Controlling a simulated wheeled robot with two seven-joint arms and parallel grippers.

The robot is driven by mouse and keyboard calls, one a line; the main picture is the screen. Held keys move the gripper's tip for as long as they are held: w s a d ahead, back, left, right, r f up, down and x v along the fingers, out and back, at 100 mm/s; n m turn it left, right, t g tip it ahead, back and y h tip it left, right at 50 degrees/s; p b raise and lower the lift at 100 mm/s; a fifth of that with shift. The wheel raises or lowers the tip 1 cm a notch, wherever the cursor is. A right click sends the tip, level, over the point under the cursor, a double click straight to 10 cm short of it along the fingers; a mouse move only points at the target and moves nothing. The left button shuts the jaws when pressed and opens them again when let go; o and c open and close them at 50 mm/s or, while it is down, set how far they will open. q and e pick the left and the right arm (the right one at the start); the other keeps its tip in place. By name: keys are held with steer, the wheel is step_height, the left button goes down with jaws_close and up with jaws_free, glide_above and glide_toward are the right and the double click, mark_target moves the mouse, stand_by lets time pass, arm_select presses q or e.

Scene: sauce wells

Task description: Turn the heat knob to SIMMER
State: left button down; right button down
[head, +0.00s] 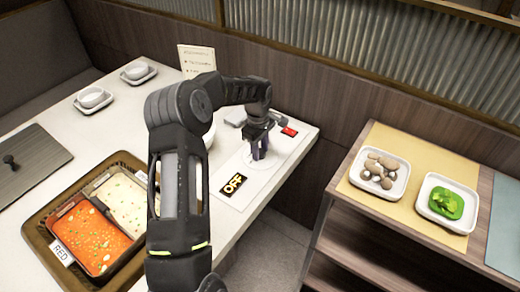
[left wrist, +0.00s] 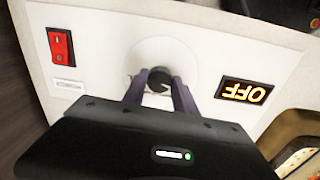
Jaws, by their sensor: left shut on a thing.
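The heat knob (left wrist: 158,76) is a small dark knob on a round pale dial on the white control panel (left wrist: 110,32). My left gripper (left wrist: 160,88) is shut on the knob, a finger on each side of it. In the head view my left gripper (head: 258,152) reaches down onto the panel and hides most of the knob. The display (head: 233,185) reads OFF in orange; it also shows upside down in the left wrist view (left wrist: 244,93). Dial markings are not readable. My right gripper is not in view.
A red switch (head: 289,132) sits on the panel, behind the knob. A divided pot (head: 97,215) with red and pale broth stands to the left in a brown tray. A side shelf at right holds a mushroom plate (head: 357,184) and a plate of greens (head: 428,212).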

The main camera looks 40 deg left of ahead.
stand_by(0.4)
arm_select(q)
steer(key=m+b, duration=0.1)
steer(key=m, duration=0.2)
steer(key=shift+m, duration=0.3)
steer(key=m+b, duration=0.1)
steer(key=m, duration=0.4)
steer(key=shift+w+a, duration=0.1)
steer(key=m, duration=0.6)
steer(key=shift+h, duration=0.3)
steer(key=m, duration=0.5)
steer(key=shift+g, duration=0.3)
steer(key=c, duration=1)
jaws_free()
steer(key=shift+r, duration=0.15)
